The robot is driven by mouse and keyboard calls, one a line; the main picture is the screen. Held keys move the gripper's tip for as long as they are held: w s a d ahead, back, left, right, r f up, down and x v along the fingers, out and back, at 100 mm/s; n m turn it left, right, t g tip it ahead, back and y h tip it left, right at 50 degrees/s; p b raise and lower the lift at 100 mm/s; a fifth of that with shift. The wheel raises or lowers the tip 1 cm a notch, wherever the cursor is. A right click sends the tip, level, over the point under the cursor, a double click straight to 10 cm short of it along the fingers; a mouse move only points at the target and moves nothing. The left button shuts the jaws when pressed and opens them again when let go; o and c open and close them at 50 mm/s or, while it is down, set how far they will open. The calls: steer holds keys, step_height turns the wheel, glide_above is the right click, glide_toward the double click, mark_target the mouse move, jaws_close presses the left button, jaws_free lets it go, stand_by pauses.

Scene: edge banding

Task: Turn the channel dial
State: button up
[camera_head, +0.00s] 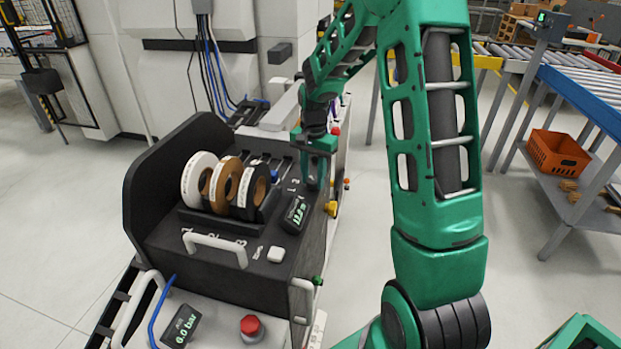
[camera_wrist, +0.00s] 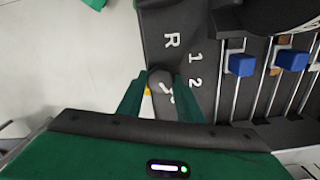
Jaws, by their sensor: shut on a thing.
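The channel dial (camera_wrist: 160,76) is a dark round knob with a white pointer mark, on the dark sloped panel (camera_wrist: 212,60) printed with "R", "1" and "2"; another mark is partly hidden. In the wrist view the two green fingers of my gripper (camera_wrist: 160,97) stand on either side of the dial and are shut on it. In the head view my gripper (camera_head: 317,165) reaches down to the right edge of the panel, and the dial is hidden behind it.
White, brown and black banding rolls (camera_head: 222,185) stand left of my gripper. A small display (camera_head: 296,214) sits just in front of it. Blue sliders on rails (camera_wrist: 241,65) lie to its right in the wrist view. A red button (camera_head: 251,326) is nearer.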

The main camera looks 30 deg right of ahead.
mark_target(312, 180)
steer(key=shift+w+r+m, duration=0.1)
steer(key=shift+w+m, duration=0.1)
steer(key=shift+m, duration=0.4)
steer(key=shift+a, duration=0.1)
steer(key=o, duration=0.9)
steer(key=shift+o, duration=0.7)
steer(key=shift+s+m, duration=0.1)
steer(key=shift+m, duration=0.2)
step_height(312, 180, up, 11)
steer(key=shift+f, duration=0.2)
